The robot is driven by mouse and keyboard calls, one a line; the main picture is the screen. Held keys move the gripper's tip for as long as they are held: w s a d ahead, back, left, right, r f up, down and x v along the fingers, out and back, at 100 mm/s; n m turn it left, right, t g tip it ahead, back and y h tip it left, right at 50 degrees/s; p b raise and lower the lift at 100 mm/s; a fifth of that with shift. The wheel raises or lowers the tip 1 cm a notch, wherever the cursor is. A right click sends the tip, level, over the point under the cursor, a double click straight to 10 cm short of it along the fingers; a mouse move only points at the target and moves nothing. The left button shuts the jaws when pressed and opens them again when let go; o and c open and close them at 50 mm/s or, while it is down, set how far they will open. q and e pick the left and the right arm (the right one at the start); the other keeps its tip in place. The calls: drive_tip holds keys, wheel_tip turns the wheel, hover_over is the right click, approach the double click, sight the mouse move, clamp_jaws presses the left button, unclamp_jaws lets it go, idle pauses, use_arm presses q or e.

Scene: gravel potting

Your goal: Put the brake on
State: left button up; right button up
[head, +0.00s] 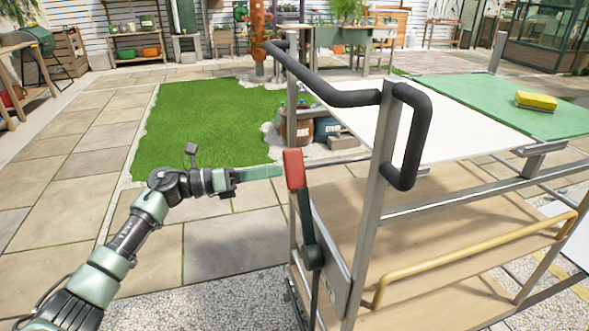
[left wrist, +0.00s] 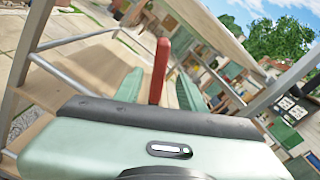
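The brake lever has a red grip (head: 294,168) and a dark arm (head: 305,215) that runs down to a round pivot (head: 313,257) on the side of the metal cart (head: 366,225). The lever stands nearly upright, its top tilted slightly left. My left gripper (head: 275,171) reaches in from the left at the height of the grip. In the left wrist view the red grip (left wrist: 160,70) stands between its two green fingers, with a gap visible on both sides. Whether a finger touches it I cannot tell. My right gripper is not in view.
The cart's black push handle (head: 412,135) rises close to the lever on the right. A yellow sponge-like block (head: 536,101) lies on the cart's green top (head: 490,98). A yellow bar (head: 470,255) runs along a lower shelf. Paving (head: 90,160) and grass (head: 205,130) at left are open.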

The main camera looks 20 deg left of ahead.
sight(291, 168)
use_arm(q)
drive_tip(key=x, duration=0.5)
drive_tip(key=shift+w+d, duration=0.2)
clamp_jaws()
idle(1.2)
